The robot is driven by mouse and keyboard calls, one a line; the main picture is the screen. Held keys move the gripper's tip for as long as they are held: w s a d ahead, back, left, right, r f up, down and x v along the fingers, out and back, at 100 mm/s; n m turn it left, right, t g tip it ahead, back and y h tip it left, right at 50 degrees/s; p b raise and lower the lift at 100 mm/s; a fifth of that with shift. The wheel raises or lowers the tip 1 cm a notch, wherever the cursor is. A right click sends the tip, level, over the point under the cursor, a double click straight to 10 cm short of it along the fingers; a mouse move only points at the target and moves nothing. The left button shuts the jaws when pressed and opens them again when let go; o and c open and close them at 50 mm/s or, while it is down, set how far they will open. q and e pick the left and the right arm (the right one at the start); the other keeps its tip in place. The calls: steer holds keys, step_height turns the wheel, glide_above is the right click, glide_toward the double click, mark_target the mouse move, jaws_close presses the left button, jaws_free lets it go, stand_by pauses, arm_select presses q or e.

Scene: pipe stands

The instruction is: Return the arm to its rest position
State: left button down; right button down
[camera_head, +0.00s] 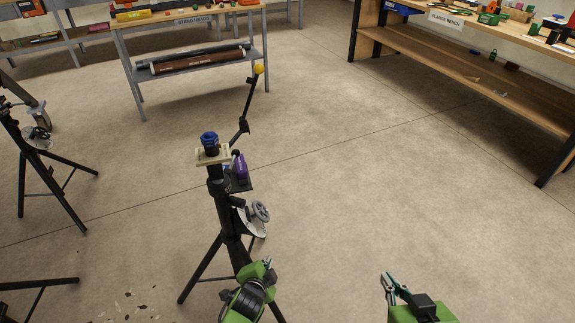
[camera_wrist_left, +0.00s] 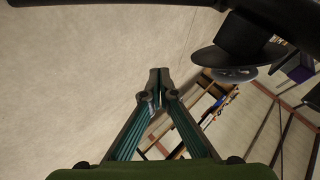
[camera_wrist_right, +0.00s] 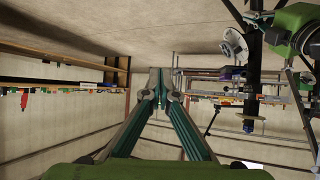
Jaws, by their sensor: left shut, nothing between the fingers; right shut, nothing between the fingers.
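My left gripper (camera_head: 268,266) is at the bottom centre of the head view, close to the lower part of a black pipe stand (camera_head: 228,212). In the left wrist view its fingers (camera_wrist_left: 159,78) meet at the tips and hold nothing. My right gripper (camera_head: 388,280) is at the bottom right of the head view, over bare floor. In the right wrist view its fingers (camera_wrist_right: 162,75) are together and empty. The stand carries a blue knob (camera_head: 209,139), a purple part (camera_head: 241,167) and a grey handwheel (camera_head: 260,211).
A black rod with a yellow ball (camera_head: 259,69) rises behind the stand. Other tripod stands (camera_head: 45,165) are at the left. A stand heads shelf (camera_head: 190,60) is at the back, a flange bench (camera_head: 470,75) at the right. The floor between is clear.

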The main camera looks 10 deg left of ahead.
steer(key=shift+f, duration=0.1)
